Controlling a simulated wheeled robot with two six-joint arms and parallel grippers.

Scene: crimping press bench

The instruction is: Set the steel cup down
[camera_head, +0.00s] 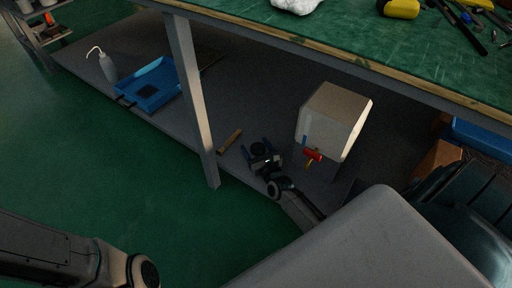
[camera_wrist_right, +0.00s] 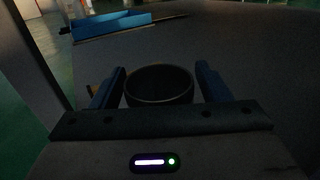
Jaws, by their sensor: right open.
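The steel cup (camera_wrist_right: 159,88) looks dark and upright in the right wrist view, its round rim facing up, and appears to stand on the grey lower shelf. My right gripper (camera_head: 257,144) is low over that shelf, under the bench, in the head view. Its blue fingers are open, one on each side of the cup, with small gaps showing. The cup also shows as a small dark round shape (camera_head: 257,149) in the head view. The cup's base is hidden behind the gripper body. My left arm shows at the lower left of the head view; its gripper is out of frame.
A wooden-coloured block (camera_head: 231,141) lies left of the gripper. A pale box (camera_head: 328,121) with a red-handled valve (camera_head: 313,155) stands to the right. A bench leg (camera_head: 193,95), blue tray (camera_head: 153,84) and wash bottle (camera_head: 107,67) are left. Bare shelf lies behind the cup.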

